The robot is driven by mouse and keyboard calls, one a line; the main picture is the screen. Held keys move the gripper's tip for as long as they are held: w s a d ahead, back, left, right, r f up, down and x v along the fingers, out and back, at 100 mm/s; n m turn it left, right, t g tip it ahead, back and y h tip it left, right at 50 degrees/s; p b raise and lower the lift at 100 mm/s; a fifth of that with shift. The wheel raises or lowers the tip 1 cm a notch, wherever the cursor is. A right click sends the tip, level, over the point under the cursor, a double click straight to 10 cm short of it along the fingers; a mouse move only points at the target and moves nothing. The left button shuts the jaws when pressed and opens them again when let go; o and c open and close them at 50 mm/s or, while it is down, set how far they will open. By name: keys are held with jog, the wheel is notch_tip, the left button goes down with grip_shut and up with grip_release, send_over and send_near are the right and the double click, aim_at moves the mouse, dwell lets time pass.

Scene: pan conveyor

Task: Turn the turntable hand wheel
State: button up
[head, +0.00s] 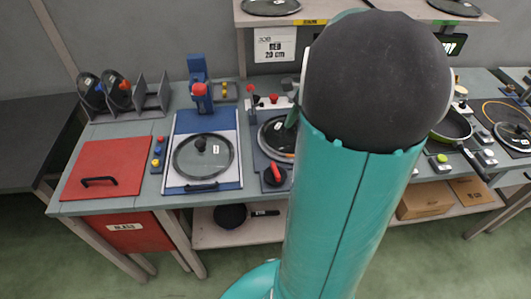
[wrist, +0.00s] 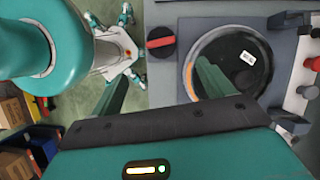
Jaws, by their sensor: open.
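A round dark turntable (head: 272,138) with an orange edge mark is set in a grey station, partly hidden by my arm. In the wrist view the turntable (wrist: 228,62) fills the upper middle and carries a white label. A black round knob with a red bar, seemingly the hand wheel (head: 274,176), sits at the station's front edge. The hand wheel (wrist: 161,42) also shows in the wrist view, left of the turntable. My gripper (wrist: 162,70) is open and empty. One finger overlaps the turntable in the picture. The gap to the wheel cannot be judged.
A blue-framed station with a glass lid (head: 203,156) stands to the left, beside a red panel (head: 107,168) with a black handle. Red knobs (wrist: 305,92) stand right of the turntable. A pan (head: 452,127) lies right of my arm. A shelf (head: 222,236) runs below.

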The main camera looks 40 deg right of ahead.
aim_at(275, 168)
jog(key=x, duration=1.3)
jog(key=shift+a+f, duration=0.15)
jog(key=shift+f, duration=0.2)
jog(key=c, duration=1)
jog(key=shift+w+n, duration=0.1)
jog(key=shift+n, duration=0.3)
jog(key=n+g, duration=0.1)
jog(key=n, duration=0.2)
jog(key=shift+w+n+g+y, duration=0.15)
jog(key=shift+n+g+y, duration=0.15)
jog(key=shift+n+g, duration=0.1)
jog(key=n, duration=0.2)
jog(key=n+g, duration=0.1)
jog(key=n, duration=0.1)
jog(key=shift+w+n+g, duration=0.1)
jog(key=shift+n+g, duration=0.2)
jog(key=n, duration=0.2)
jog(key=n+g+h, duration=0.1)
jog(key=n, duration=0.1)
jog(key=shift+w+a+n+g, duration=0.1)
jog(key=shift+n+g, duration=0.2)
jog(key=n+g+h, duration=0.1)
jog(key=n, duration=0.3)
jog(key=shift+h, duration=0.4)
jog(key=shift+n, duration=0.3)
